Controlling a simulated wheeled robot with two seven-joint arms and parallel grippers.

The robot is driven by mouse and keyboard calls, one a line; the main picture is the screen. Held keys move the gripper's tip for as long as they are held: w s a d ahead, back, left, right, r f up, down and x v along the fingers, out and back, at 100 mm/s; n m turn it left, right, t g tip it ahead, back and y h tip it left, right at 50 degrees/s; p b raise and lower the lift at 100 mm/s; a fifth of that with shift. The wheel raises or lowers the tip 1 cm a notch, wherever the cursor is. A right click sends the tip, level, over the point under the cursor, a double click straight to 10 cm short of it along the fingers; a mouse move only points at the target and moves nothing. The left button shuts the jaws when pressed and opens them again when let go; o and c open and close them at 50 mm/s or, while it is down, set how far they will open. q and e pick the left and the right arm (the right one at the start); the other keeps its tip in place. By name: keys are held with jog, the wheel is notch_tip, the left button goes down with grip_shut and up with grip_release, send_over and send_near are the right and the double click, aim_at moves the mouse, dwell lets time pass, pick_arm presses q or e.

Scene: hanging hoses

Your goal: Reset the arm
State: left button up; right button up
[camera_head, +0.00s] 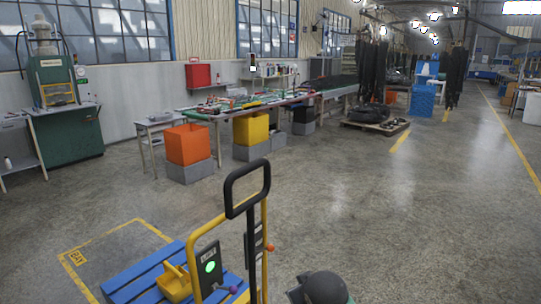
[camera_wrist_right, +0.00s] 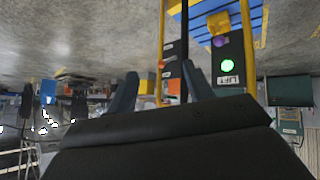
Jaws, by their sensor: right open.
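My right gripper (camera_wrist_right: 160,70) shows in the right wrist view, with its two dark fingers apart and no object held between them. That view is upside down. Behind the fingers stands the yellow-framed lift cart, with its green-lit LIFT panel (camera_wrist_right: 230,66). The cart's black handle (camera_head: 247,188) and yellow frame (camera_head: 196,235) also show in the head view, low and near the middle. A dark rounded part of my own arm shows at the bottom edge there. My left gripper is out of view. Black hoses (camera_head: 372,72) hang far back in the head view.
A blue pallet (camera_head: 135,272) with a yellow bin (camera_head: 174,284) lies by the cart at lower left. A long workbench (camera_head: 255,106), an orange bin (camera_head: 188,144) and a green machine stand (camera_head: 66,135) line the wall. The floor (camera_head: 400,215) on the right is clear.

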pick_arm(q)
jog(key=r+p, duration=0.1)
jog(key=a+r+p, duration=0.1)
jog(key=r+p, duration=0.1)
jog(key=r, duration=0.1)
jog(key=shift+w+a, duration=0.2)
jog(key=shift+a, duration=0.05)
pick_arm(e)
jog(key=s+d+f+m+g, duration=0.1)
jog(key=s+f, duration=0.5)
jog(key=s, duration=0.6)
jog(key=s+d+f+m+g, duration=0.1)
jog(key=s+f, duration=0.5)
jog(key=s, duration=0.6)
jog(key=s+d+f+m+g, duration=0.1)
jog(key=s+d+f+g, duration=0.2)
jog(key=s+f, duration=0.4)
jog(key=s+g, duration=0.1)
jog(key=s, duration=0.4)
jog(key=shift+d+g, duration=0.15)
jog(key=shift+g, duration=0.15)
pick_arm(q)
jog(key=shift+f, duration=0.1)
pick_arm(e)
jog(key=shift+f, duration=0.1)
